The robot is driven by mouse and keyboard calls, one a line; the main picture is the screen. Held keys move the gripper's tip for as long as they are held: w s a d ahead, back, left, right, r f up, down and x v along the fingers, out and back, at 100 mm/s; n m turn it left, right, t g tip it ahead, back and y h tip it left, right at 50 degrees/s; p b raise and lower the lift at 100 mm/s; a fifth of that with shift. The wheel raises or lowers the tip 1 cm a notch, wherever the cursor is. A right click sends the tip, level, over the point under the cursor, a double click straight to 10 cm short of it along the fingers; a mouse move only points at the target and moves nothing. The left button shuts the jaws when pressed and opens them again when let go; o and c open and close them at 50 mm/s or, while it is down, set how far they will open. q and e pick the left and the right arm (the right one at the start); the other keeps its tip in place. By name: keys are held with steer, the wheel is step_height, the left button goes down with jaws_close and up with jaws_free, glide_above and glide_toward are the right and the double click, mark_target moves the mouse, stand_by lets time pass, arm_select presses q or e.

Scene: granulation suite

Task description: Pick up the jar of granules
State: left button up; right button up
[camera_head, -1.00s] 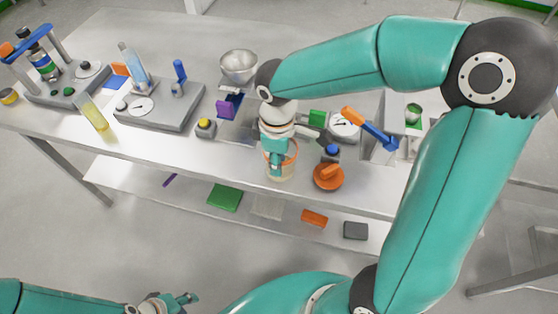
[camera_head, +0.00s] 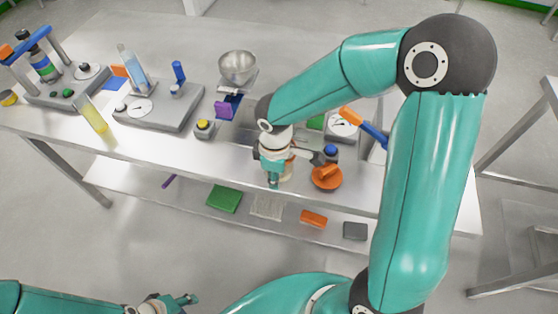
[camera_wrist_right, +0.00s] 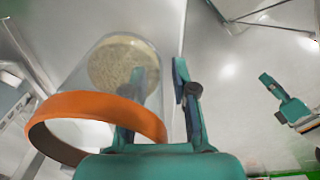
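A yellow button (camera_head: 204,127), a metal bowl (camera_head: 238,67) and a grey balance-like device (camera_head: 165,111) stand to the left. A lower shelf holds several small blocks.

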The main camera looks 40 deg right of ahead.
jaws_close()
steer(key=shift+r, duration=0.1)
stand_by(0.3)
step_height(320, 180, up, 20)
steer(key=p, duration=0.1)
stand_by(0.4)
